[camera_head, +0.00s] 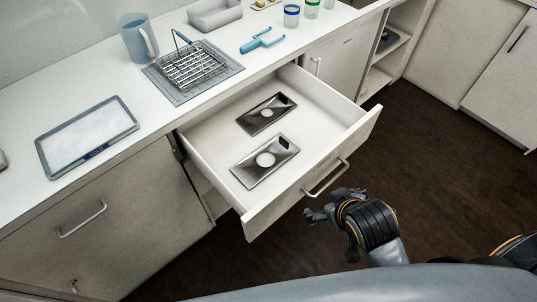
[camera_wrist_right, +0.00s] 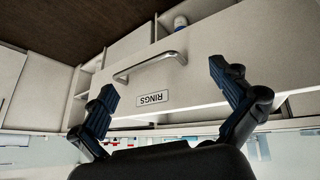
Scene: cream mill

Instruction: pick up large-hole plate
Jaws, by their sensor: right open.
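Two rectangular metal plates lie flat in an open drawer (camera_head: 205,153). The nearer one, the large-hole plate (camera_head: 247,175), has a wide round hole through which the pale drawer floor shows. The farther plate (camera_head: 255,127) has a smaller hole, with a dark slot near its end. My right gripper (camera_head: 318,212) is open and empty, outside the drawer, in front of the drawer front and below its handle. In the right wrist view my open fingers (camera_wrist_right: 160,86) frame a drawer front with a handle and a RINGS label. The plates do not show there. My left gripper is not in view.
The drawer front (camera_head: 318,180) with its handle (camera_head: 327,177) stands between my right gripper and the plates. On the counter are a tray (camera_head: 88,137), a jug (camera_head: 138,42), a wire rack (camera_head: 192,66) and a blue tool (camera_head: 262,41). The floor at right is clear.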

